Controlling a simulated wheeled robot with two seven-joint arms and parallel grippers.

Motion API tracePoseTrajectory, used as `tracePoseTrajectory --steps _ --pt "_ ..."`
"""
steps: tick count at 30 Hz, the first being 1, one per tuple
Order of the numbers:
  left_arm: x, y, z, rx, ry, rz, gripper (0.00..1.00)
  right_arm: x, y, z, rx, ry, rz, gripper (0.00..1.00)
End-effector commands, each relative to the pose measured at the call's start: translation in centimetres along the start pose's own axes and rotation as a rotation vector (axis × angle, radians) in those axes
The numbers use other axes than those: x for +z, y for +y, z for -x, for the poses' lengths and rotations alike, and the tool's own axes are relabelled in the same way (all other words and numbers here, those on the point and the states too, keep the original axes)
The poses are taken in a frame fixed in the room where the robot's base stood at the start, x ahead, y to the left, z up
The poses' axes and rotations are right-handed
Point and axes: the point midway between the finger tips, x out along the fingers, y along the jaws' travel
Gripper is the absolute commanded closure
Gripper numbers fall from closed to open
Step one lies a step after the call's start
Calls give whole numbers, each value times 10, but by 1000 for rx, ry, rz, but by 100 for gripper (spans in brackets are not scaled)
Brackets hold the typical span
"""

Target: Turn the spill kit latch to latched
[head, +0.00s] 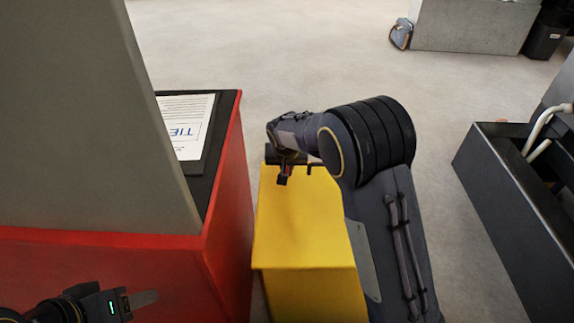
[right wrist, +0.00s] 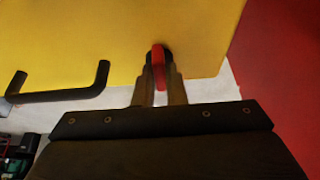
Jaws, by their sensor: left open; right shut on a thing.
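The spill kit is a yellow box (head: 305,225) standing on the floor in the middle of the head view. Its yellow face (right wrist: 110,45) fills the top of the right wrist view. The latch is a red lever (right wrist: 159,68) on a dark round mount near that face's edge. My right gripper (right wrist: 159,92) is shut on the red latch, one finger on each side. In the head view my right gripper (head: 284,176) is small and partly hidden at the box's far end. My left gripper (head: 140,300) is open and empty at the lower left, before the red cabinet.
A black bar handle (right wrist: 60,94) sticks out from the yellow face, left of the latch. A red cabinet (head: 228,215) with a paper sheet (head: 187,120) on top stands close to the box's left. A dark open bin (head: 500,195) is at the right.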

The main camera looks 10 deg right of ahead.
Motion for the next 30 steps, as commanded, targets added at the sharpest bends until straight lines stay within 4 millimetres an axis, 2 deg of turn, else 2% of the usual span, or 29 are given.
tracePoseTrajectory --steps 9,10,15,23,26,30 --pt "0 0 0 0 0 0 51 0 0 0 0 0 -4 100" --pt "0 0 0 0 0 0 51 0 0 0 0 -1 -4 87" --pt "0 0 0 0 0 0 51 0 0 0 0 0 -3 67" --pt "0 0 0 0 0 0 51 0 0 1 0 0 -2 67" --pt "-1 1 2 0 0 0 51 -1 0 9 -1 1 -1 67" --pt "-3 3 6 0 0 0 51 -1 0 33 -2 2 -1 67"
